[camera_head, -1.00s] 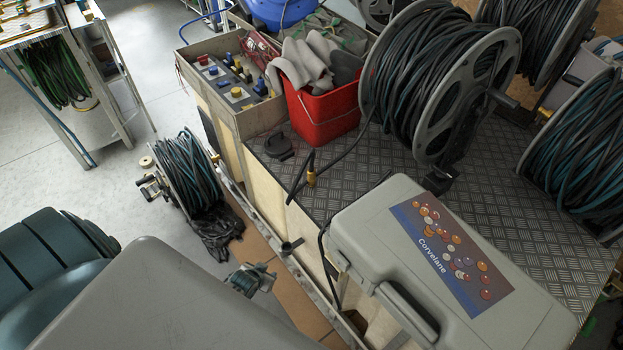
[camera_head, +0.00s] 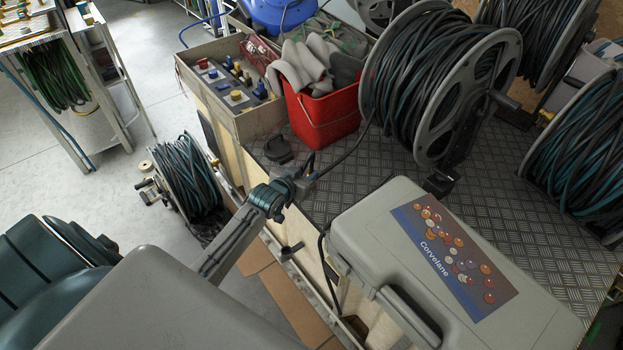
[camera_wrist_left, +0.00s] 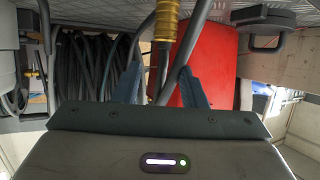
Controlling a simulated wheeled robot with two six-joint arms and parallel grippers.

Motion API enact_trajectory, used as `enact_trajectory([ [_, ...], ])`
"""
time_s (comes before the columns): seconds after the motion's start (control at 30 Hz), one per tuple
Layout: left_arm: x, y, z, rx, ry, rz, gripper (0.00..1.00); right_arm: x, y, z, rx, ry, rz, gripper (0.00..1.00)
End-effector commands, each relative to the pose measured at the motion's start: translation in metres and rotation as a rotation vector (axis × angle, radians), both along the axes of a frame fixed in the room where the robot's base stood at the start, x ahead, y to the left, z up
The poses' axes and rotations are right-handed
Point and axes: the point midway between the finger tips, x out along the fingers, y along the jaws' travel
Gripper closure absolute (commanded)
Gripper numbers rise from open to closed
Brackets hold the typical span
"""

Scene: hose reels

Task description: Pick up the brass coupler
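The brass coupler (camera_wrist_left: 166,22) is a ribbed gold fitting on a dark hose, at the top centre of the left wrist view. In the head view my left gripper (camera_head: 304,182) is at the bench's near edge and covers the coupler; only the dark hose end (camera_head: 311,160) shows above it. In the left wrist view the two blue-grey fingers of my left gripper (camera_wrist_left: 162,72) stand apart. The coupler lies in line with the gap, nearer the upper picture edge than the fingertips. I see no contact. My right gripper is in neither view.
A grey Corvelane case (camera_head: 400,290) lies right of my left gripper on the tread-plate bench (camera_head: 345,190). A red bucket (camera_head: 325,125) and a large hose reel (camera_head: 508,70) stand behind. A dark round object (camera_head: 278,150) lies left of the bucket.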

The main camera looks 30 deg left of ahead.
Motion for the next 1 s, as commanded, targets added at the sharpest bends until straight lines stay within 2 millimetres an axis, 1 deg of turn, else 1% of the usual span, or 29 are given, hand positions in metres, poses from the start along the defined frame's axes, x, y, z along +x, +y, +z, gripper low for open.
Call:
enact_trajectory([
  [0.17, 0.012, 0.002, -0.006, -0.002, 0.002, 0.001, 0.62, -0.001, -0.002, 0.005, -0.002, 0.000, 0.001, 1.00],
  [0.3, 0.028, 0.004, -0.015, -0.004, 0.001, 0.002, 0.62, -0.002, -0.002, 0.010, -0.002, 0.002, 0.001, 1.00],
  [0.43, 0.041, 0.004, -0.023, -0.001, 0.001, 0.001, 0.62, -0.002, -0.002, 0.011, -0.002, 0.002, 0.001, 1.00],
  [0.57, 0.047, 0.004, -0.026, -0.001, 0.001, 0.001, 0.62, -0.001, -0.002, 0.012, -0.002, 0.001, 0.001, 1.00],
  [0.77, 0.047, 0.004, -0.026, 0.000, 0.001, 0.001, 0.62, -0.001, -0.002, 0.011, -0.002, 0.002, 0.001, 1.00],
  [0.8, 0.047, 0.004, -0.026, 0.000, 0.001, 0.001, 0.66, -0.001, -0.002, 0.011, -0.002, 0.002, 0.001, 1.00],
  [0.97, 0.047, 0.004, -0.026, 0.000, 0.001, 0.001, 0.97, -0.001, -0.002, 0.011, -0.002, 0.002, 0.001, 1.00],
  [1.0, 0.047, 0.004, -0.026, 0.000, 0.002, 0.001, 1.00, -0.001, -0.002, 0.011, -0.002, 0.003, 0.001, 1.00],
])
